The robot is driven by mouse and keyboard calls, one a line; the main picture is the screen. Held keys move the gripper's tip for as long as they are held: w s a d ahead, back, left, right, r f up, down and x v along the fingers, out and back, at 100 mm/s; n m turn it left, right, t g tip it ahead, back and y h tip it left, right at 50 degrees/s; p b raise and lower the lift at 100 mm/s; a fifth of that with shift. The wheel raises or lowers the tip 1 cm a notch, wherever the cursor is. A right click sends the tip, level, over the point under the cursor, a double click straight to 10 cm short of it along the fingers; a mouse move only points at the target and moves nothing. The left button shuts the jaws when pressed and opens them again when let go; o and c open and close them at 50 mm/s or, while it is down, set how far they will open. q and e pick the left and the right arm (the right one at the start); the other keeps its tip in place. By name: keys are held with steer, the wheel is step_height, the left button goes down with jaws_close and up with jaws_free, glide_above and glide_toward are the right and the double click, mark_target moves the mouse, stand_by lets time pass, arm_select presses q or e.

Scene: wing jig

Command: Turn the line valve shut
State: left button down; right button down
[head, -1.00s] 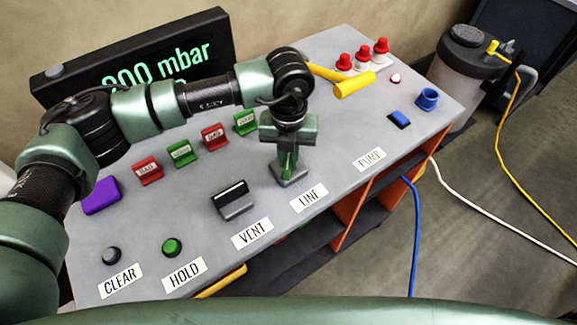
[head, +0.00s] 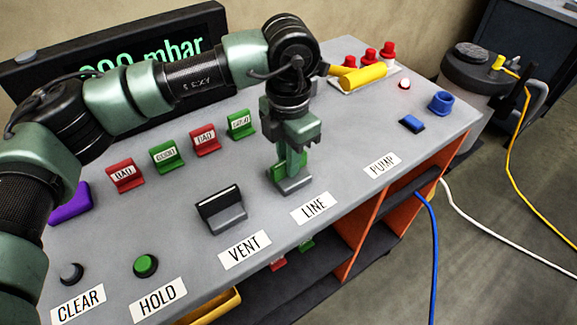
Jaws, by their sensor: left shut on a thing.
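The line valve (head: 290,184) stands on the grey panel behind the LINE label (head: 314,208). It has a grey base and a green handle, partly hidden by my gripper. My left gripper (head: 290,150) points down from above and is shut on the green handle. The exact angle of the handle is hard to tell behind the fingers. My right gripper is not in view.
Left of the valve is the black-and-grey VENT switch (head: 222,208). Several red and green tags (head: 165,156) stand behind it. A yellow-handled part (head: 362,77) and a blue PUMP switch (head: 411,123) are to the right. The display (head: 120,60) is partly hidden by my arm.

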arm_select(q)
steer(key=shift+m, duration=0.4)
steer(key=shift+r+b, duration=0.1)
steer(key=shift+b, duration=0.2)
steer(key=c, duration=1.4)
jaws_free()
steer(key=shift+c, duration=0.2)
step_height(320, 180, up, 8)
steer(key=shift+f+b, duration=0.15)
steer(key=shift+b, duration=0.25)
